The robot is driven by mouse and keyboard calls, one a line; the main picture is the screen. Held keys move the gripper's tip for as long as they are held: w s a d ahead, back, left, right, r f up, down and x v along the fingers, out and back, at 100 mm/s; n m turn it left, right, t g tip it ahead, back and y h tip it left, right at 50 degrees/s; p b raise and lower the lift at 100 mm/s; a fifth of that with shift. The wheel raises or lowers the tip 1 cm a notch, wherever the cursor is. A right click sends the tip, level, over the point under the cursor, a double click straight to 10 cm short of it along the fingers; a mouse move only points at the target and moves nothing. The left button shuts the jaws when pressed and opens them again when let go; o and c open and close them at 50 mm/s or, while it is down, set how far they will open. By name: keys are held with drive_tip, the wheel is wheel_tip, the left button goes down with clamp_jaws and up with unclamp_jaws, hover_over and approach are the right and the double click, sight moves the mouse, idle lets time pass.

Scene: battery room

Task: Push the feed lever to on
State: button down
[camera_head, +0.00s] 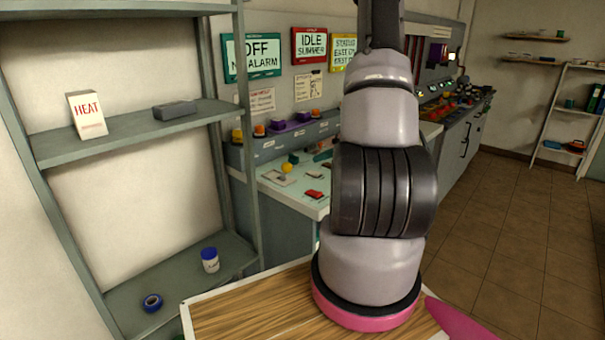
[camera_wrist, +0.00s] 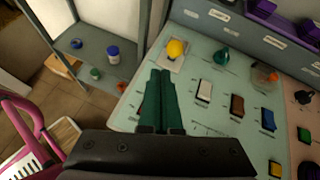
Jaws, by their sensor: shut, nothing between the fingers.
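The pale green console top (camera_head: 270,188) carries several small controls, and their labels are too small to read. A yellow ball-shaped knob (camera_wrist: 176,48) sits on a pale plate near the console's left end; it also shows in the head view (camera_head: 286,167). A dark knob or lever (camera_wrist: 303,97) stands at the right of the wrist view. I cannot tell which control is the feed lever, or its position. My gripper (camera_wrist: 160,74) is shut and empty over the console's left part, its tips just below the yellow knob in the picture. The head view does not show my gripper.
White (camera_wrist: 204,91), brown (camera_wrist: 237,105) and blue (camera_wrist: 268,119) rockers lie right of my gripper. A green knob (camera_wrist: 220,56) and an orange knob (camera_wrist: 266,75) stand behind them. A raised grey ledge (camera_wrist: 240,30) backs the console. A grey shelf (camera_head: 130,135) stands left.

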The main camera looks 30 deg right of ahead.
drive_tip(key=d+f, duration=0.1)
drive_tip(key=s+d+f+m, duration=0.1)
drive_tip(key=d+f+m+h, duration=0.1)
drive_tip(key=shift+s+d+f+t, duration=0.1)
drive_tip(key=shift+s+f+t, duration=0.05)
drive_tip(key=shift+s+t, duration=0.25)
drive_tip(key=shift+w, duration=0.15)
approach(284, 173)
drive_tip(key=f, duration=0.1)
drive_tip(key=s+d+f, duration=0.1)
drive_tip(key=f, duration=0.1)
drive_tip(key=shift+s+d, duration=0.25)
drive_tip(key=shift+d, duration=0.05)
drive_tip(key=w, duration=0.1)
drive_tip(key=w+a, duration=0.1)
drive_tip(key=w, duration=0.1)
drive_tip(key=shift+a+r, duration=0.2)
drive_tip(key=shift+a, duration=0.2)
drive_tip(key=shift+w+a+r, duration=0.15)
drive_tip(key=shift+w+a, duration=0.1)
drive_tip(key=shift+w, duration=0.3)
